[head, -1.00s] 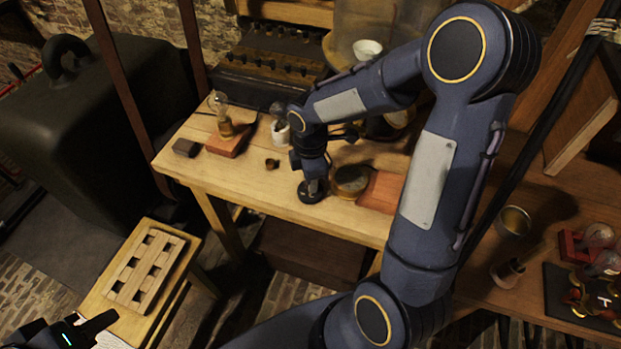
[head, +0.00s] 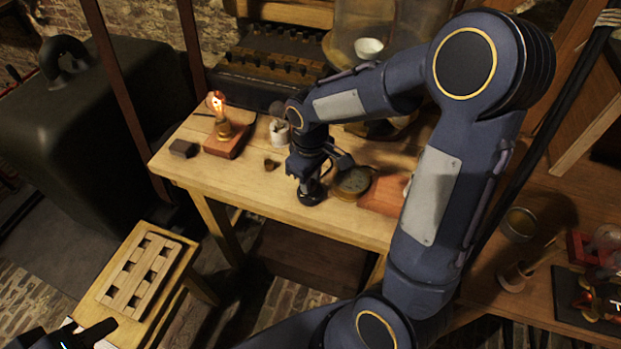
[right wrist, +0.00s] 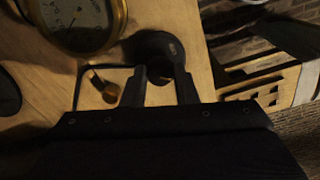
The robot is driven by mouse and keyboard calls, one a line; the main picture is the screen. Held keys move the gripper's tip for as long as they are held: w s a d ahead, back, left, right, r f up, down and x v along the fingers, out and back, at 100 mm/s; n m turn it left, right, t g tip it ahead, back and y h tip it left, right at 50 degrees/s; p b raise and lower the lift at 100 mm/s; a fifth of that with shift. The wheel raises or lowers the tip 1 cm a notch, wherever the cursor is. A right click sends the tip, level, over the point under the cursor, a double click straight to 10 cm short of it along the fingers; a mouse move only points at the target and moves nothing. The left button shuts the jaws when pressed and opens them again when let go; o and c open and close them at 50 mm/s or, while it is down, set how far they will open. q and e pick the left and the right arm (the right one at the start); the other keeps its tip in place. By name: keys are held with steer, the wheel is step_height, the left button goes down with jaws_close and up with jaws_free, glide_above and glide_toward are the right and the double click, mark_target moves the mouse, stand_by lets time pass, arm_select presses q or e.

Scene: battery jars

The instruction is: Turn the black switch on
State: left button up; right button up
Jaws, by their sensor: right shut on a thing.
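The black switch (head: 311,194) is a round black piece on the front part of the wooden table. It also shows at the fingertips in the right wrist view (right wrist: 156,47). My right gripper (head: 309,184) reaches down onto it and is shut on it; its fingers (right wrist: 162,84) partly hide the switch's lever. A glass bulb (head: 217,105) on a wooden base glows orange at the table's left. My left gripper (head: 88,336) is cut off at the lower left corner, away from the switch, and its opening is unclear.
A brass dial gauge (head: 353,181) stands close right of the switch; it also shows in the right wrist view (right wrist: 82,22). A small brass piece (head: 271,164), a white jar (head: 279,133) and a dark block (head: 183,149) stand on the table. A slotted wooden rack (head: 117,291) is at lower left.

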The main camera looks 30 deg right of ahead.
steer(key=shift+m, duration=0.8)
steer(key=o, duration=1)
step_height(320, 180, up, 8)
steer(key=shift+f, duration=0.1)
